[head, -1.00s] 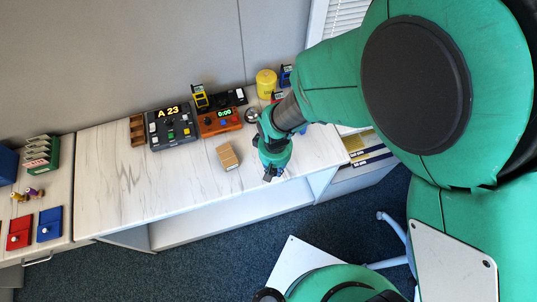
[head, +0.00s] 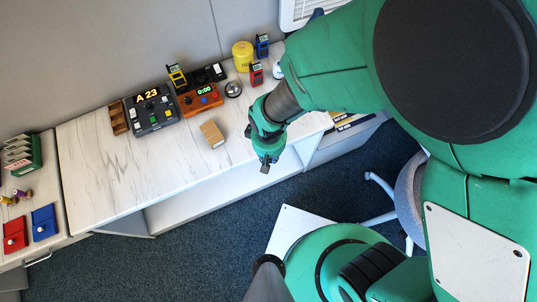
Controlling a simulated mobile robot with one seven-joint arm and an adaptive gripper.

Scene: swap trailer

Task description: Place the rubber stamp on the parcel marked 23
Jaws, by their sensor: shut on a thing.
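A small brown cardboard parcel (head: 212,135) lies on the marble-topped counter, towards its front right. No number is readable on it. My gripper (head: 265,168) points down to the right of the parcel, apart from it, near the counter's front edge. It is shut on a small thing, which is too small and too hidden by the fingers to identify. Two small figures with purple and gold parts (head: 15,198), which may be stamps, stand on the left counter; I cannot tell for sure.
A dark console (head: 152,110) showing "A 23" and an orange timer box (head: 200,99) stand behind the parcel. A yellow canister (head: 242,56) and a red device (head: 256,74) are farther right. Red (head: 15,231) and blue (head: 44,222) pads lie left. The counter's left half (head: 120,175) is clear.

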